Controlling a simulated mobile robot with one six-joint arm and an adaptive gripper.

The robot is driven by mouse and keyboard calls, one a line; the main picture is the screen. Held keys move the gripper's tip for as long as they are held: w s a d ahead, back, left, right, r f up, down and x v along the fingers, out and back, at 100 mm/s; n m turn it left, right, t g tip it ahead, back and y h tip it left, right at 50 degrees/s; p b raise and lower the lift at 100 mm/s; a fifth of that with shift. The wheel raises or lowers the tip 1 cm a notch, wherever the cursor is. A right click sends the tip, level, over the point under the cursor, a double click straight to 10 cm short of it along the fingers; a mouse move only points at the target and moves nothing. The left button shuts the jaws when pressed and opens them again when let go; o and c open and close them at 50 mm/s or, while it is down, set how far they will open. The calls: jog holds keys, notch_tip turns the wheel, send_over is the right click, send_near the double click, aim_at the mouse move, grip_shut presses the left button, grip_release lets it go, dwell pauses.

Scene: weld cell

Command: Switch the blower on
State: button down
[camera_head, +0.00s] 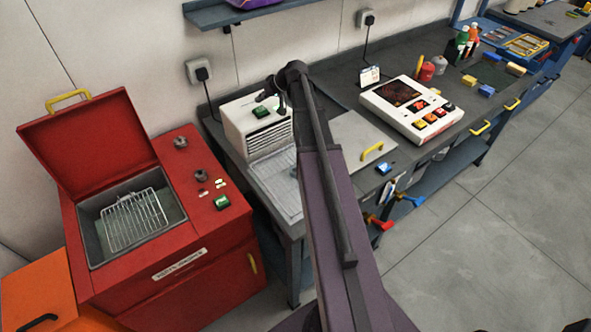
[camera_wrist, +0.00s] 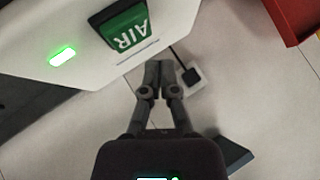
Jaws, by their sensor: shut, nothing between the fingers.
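The blower (camera_head: 285,133) is a white box with a louvred front on the grey bench, behind a perforated tray. It has a green switch (camera_head: 261,111) on top. In the wrist view the green rocker switch (camera_wrist: 124,30), marked AIR, sits in the white housing (camera_wrist: 40,25) at the top. A small lamp (camera_wrist: 62,55) beside it glows bright green. My gripper (camera_wrist: 157,72) is shut and empty, its fingertips just past the housing's edge, near the switch. They look apart from the switch. My gripper (camera_head: 268,93) also shows above the blower in the head view, partly hidden by my arm.
A red machine (camera_head: 190,262) with its lid up and a wire basket stands left of the bench. A wall socket (camera_head: 199,71) with a cable is behind the blower. A white control panel (camera_head: 412,112) and bottles stand farther right on the bench. The right floor is clear.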

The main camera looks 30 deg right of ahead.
aim_at(261, 110)
jog(key=shift+r+p, duration=1.9)
jog(key=shift+r, duration=0.25)
